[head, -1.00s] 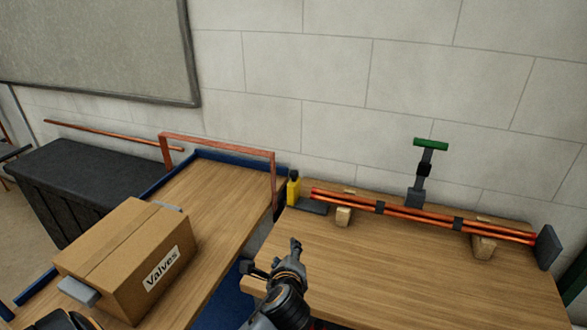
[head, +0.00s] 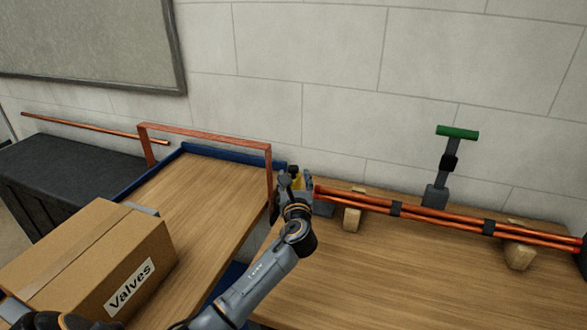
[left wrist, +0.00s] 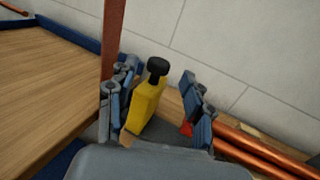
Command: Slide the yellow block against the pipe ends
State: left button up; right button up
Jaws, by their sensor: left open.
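The yellow block (left wrist: 146,103) has a black knob on top and stands upright at the left end of the bench. In the head view it (head: 298,171) is mostly hidden behind my left gripper (head: 294,184). In the left wrist view the left gripper (left wrist: 160,82) is open, one finger on each side of the block. I cannot tell whether a finger touches it. The copper pipes (head: 364,201) lie bundled with dark straps, their left ends just right of the right-hand finger. Whether the block touches the pipe ends is hidden.
Wooden supports (head: 351,220) hold the pipes. A green-handled grey clamp (head: 436,196) stands behind them. A copper-coloured frame (head: 205,135) rises just left of the gripper. A Valves box (head: 92,262) sits on the left bench. The bench front (head: 400,290) is clear.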

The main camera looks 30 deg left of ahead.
aim_at(294, 170)
pick_arm(q)
jog(key=x, duration=0.4)
jog(key=shift+w, duration=0.1)
jog(key=shift+w+a, duration=0.3)
jog(key=shift+w, duration=0.1)
jog(key=c, duration=0.6)
grip_shut()
pick_arm(e)
jog(key=shift+w+a+f, duration=0.1)
jog(key=shift+w+a, duration=0.2)
jog(key=shift+w, duration=0.25)
jog(key=shift+w+a, duration=0.25)
jog(key=shift+w, duration=0.25)
